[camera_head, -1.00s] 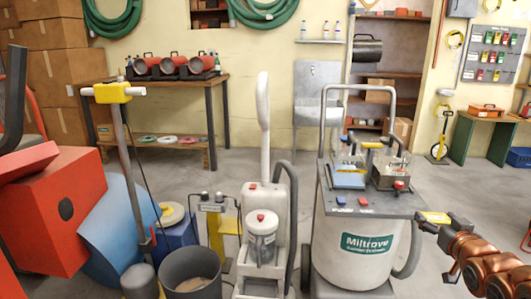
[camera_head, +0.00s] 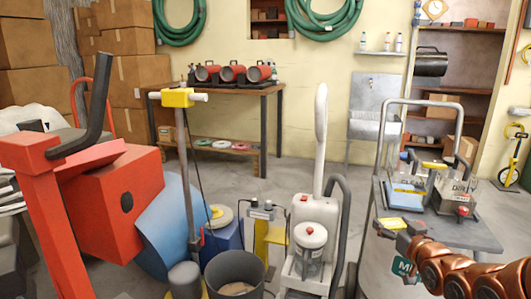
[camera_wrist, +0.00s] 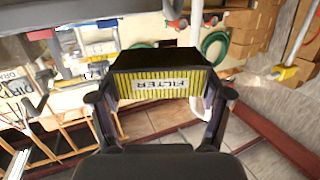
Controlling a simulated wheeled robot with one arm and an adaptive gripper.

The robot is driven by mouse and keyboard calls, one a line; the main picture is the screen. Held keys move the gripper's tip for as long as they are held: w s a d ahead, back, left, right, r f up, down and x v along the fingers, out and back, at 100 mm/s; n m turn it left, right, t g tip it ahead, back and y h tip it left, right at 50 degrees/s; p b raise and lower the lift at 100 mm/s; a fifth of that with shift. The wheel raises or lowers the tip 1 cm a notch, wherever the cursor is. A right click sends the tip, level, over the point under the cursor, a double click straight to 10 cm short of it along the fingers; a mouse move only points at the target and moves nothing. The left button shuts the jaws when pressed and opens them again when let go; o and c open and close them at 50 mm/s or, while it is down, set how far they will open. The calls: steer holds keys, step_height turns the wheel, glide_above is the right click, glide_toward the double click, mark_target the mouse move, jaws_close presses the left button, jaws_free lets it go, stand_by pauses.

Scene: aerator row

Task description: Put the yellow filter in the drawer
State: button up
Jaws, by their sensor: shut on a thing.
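The yellow filter (camera_wrist: 135,90), a black-framed block with a yellow pleated face marked FILTER, sits between the two dark fingers of my gripper (camera_wrist: 160,98) in the wrist view. My gripper is shut on it. In the head view the filter (camera_head: 388,223) shows as a small yellow piece at the end of my copper-coloured arm, in front of the cart top (camera_head: 470,235). I cannot make out an open drawer.
A white machine (camera_head: 314,235) and a dark bucket (camera_head: 235,270) stand left of the cart. A red machine (camera_head: 110,205) is at the left. A workbench (camera_head: 240,90) stands by the wall. Grey floor is free between bench and machines.

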steer(key=w+a+f+n+g+y, duration=0.1)
steer(key=w+a+n+y, duration=0.1)
steer(key=a, duration=0.7)
steer(key=w+a+f+n+y, duration=0.1)
steer(key=w+a+y, duration=0.15)
steer(key=a, duration=0.55)
step_height(320, 180, up, 31)
steer(key=p, duration=3)
steer(key=shift+w+f, duration=0.15)
steer(key=shift+w, duration=0.1)
steer(key=shift+h, duration=0.25)
steer(key=s+d+f+m+t+h+b, duration=0.1)
steer(key=s+d+f+m+h+b, duration=0.2)
steer(key=d+f+b, duration=0.65)
steer(key=s+d+f+m+h+b, duration=0.15)
steer(key=s+d+f+b, duration=0.45)
steer(key=d, duration=0.6)
steer(key=s+d+f+m+h+b, duration=0.1)
steer(key=s+d+f+h+b, duration=0.1)
steer(key=s+d+f+b, duration=0.3)
steer(key=s+d+f+m+g+h+b, duration=0.1)
steer(key=s+d+f+h+b, duration=0.2)
steer(key=s+d+f+b, duration=0.3)
steer(key=s+d+b, duration=0.1)
steer(key=d+b, duration=0.2)
steer(key=d, duration=0.1)
steer(key=shift+d+m, duration=0.15)
steer(key=shift+m, duration=0.2)
steer(key=shift+w+h, duration=0.1)
steer(key=shift+h, duration=0.15)
